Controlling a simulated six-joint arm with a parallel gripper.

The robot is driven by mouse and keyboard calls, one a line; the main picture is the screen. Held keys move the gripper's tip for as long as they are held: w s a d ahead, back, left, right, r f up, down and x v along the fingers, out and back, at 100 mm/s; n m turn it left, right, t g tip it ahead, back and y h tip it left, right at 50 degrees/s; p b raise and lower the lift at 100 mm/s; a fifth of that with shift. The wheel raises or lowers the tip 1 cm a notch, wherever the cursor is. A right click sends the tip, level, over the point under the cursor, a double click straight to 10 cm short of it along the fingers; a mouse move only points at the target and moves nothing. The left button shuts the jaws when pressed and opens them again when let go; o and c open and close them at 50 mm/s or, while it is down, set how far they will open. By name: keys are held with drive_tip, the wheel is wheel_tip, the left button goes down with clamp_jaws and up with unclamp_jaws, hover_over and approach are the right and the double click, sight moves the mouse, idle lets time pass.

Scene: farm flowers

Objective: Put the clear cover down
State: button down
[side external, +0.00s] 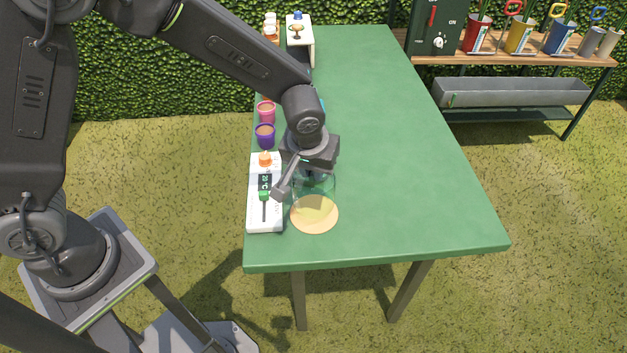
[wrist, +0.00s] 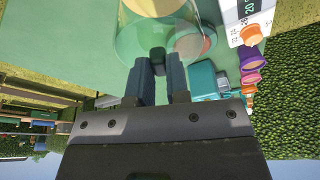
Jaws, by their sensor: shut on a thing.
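A clear cover (side external: 318,190), see-through and rounded, hangs below my gripper (side external: 314,172). In the wrist view my gripper (wrist: 158,72) is shut on the cover's dark knob, with the clear cover (wrist: 128,40) beyond the fingertips. A round tan disc (side external: 315,217) lies on the table just in front of the cover in the side view. The cover's lower edge is faint against the table, so I cannot tell whether it touches anything.
On the green table (side external: 400,150), a white control panel (side external: 255,205) with an orange knob and green slider stands left of the disc. Purple (side external: 265,136) and pink (side external: 266,112) pots stand behind it. A white stand (side external: 302,42) is at the far end. The table's right side is clear.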

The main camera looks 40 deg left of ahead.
sight(313, 180)
drive_tip(key=shift+f, duration=2.05)
drive_tip(key=c, duration=1.1)
unclamp_jaws()
drive_tip(key=shift+f, duration=0.15)
drive_tip(key=v, duration=1.2)
drive_tip(key=shift+r, duration=0.2)
drive_tip(key=s+a+r+m+t, duration=0.1)
drive_tip(key=s+a+r+m, duration=0.1)
drive_tip(key=s+a+r, duration=0.3)
drive_tip(key=s+a+r+m+t+h, duration=0.1)
drive_tip(key=s+a+r, duration=0.5)
drive_tip(key=s, duration=0.6)
drive_tip(key=shift+s+a+m+t, duration=0.4)
drive_tip(key=shift+a+m, duration=0.3)
drive_tip(key=shift+a, duration=0.3)
